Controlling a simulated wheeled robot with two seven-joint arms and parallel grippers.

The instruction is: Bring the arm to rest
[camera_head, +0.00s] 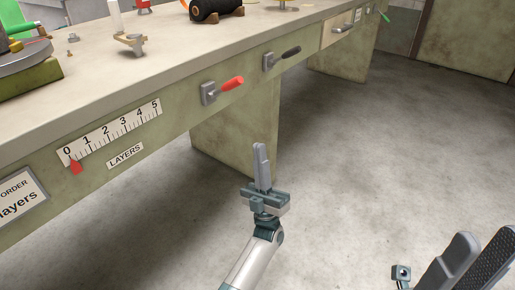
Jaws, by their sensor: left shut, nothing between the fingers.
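My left gripper (261,153) points up in front of the workbench (175,65), over the grey floor. Its two grey fingers are pressed together with nothing between them. Its white forearm comes up from the bottom edge. My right gripper (486,248) is at the bottom right corner, partly cut off by the frame. Its two dark fingers stand apart, and no object shows between them.
On the bench front are a red-handled lever (231,84), a black-handled lever (290,53) and a 0-to-5 layers scale (118,128) with its red pointer near 0. A black roller (212,9) sits on top. The floor (390,140) at right is clear.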

